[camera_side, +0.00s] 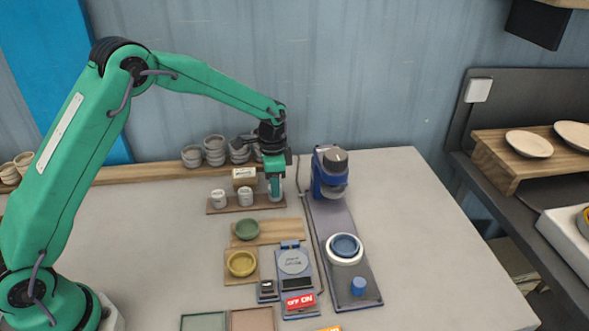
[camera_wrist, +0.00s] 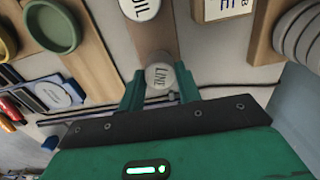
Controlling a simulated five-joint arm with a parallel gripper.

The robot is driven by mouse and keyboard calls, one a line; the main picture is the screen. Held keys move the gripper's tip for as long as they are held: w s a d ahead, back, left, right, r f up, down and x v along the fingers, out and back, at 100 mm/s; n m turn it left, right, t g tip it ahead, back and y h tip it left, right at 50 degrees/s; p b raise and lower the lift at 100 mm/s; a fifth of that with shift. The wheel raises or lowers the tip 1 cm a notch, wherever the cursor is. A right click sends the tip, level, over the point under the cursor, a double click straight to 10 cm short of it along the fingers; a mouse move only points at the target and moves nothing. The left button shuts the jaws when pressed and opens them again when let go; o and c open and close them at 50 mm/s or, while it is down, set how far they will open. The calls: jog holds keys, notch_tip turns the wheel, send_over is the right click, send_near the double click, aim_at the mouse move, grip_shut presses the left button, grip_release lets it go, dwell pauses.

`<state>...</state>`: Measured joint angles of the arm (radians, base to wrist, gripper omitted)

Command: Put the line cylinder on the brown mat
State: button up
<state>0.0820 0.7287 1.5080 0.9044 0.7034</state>
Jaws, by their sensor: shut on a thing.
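The line cylinder (camera_wrist: 160,76) is white and round, with LINE on its top. My gripper (camera_wrist: 158,90) is shut on it, one finger on each side. In the side view my gripper (camera_side: 276,188) points down at the right end of a narrow wooden board (camera_side: 232,207), and the fingers largely hide the cylinder. I cannot tell whether it still touches the board. A brownish mat (camera_side: 252,321) lies at the front edge of the side view, partly cut off, with its visible part empty.
A green mat (camera_side: 203,322) lies left of the brown one. Two white cylinders (camera_side: 245,196) (camera_side: 218,198) stand on the board. Stacked grey bowls (camera_side: 214,150) are behind. A green bowl (camera_side: 247,229), yellow bowl (camera_side: 241,263), scale (camera_side: 293,263) and blue machine (camera_side: 330,172) are nearby.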

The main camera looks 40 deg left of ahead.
jog(key=shift+f, duration=0.3)
jog(key=o, duration=1.5)
jog(key=shift+r, duration=3.5)
jog(key=shift+r, duration=0.1)
